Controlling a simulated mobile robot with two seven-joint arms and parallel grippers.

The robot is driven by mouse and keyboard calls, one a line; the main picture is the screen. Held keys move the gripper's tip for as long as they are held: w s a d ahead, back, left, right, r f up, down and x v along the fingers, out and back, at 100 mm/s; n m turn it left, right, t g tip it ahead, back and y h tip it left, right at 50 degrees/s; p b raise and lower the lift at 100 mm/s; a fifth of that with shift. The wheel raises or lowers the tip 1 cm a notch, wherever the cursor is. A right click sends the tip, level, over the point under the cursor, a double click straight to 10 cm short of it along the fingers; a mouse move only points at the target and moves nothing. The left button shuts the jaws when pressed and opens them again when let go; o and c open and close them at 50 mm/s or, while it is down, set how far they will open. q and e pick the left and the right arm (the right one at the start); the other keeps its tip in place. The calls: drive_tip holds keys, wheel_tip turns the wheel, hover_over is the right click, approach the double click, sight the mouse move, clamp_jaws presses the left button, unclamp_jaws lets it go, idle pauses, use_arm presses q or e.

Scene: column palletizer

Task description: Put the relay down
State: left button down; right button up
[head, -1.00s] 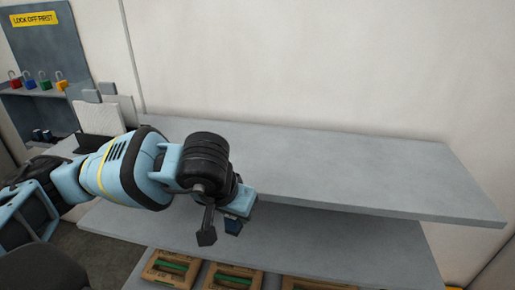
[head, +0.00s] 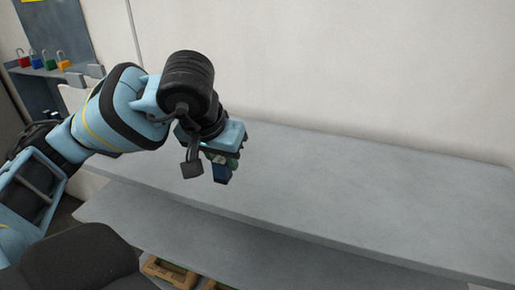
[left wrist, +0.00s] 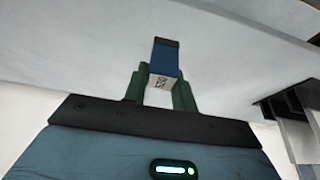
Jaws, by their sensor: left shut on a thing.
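The relay (head: 221,172) is a small block with a dark blue end and a white part. My left gripper (head: 223,160) is shut on it and holds it in front of the upper grey shelf. In the left wrist view the relay (left wrist: 165,60) sits between the green fingers of the left gripper (left wrist: 160,88), with dark print on its white face. From the head view I cannot tell how far it is above the shelf. My right gripper is not in view.
The upper grey shelf (head: 360,195) is bare to the right of my gripper. A lower shelf (head: 170,220) lies beneath it, with brown trays (head: 170,272) below. Several coloured padlocks (head: 46,60) hang at the far left. A pale wall stands behind.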

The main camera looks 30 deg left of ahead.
use_arm(q)
drive_tip(key=w, duration=0.8)
drive_tip(key=w+f, duration=0.1)
drive_tip(key=w, duration=0.3)
drive_tip(key=shift+w+d+p, duration=0.15)
drive_tip(key=shift+p, duration=0.25)
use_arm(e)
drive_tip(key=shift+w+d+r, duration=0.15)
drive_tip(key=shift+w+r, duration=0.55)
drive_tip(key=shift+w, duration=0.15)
use_arm(q)
drive_tip(key=shift+w+f, duration=0.1)
drive_tip(key=shift+w, duration=0.15)
wheel_tip(320, 180, down, 4)
drive_tip(key=shift+w+r, duration=0.15)
drive_tip(key=shift+r, duration=0.1)
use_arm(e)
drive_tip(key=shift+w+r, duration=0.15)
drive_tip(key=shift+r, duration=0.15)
use_arm(q)
drive_tip(key=shift+f, duration=0.2)
drive_tip(key=c, duration=1.1)
unclamp_jaws()
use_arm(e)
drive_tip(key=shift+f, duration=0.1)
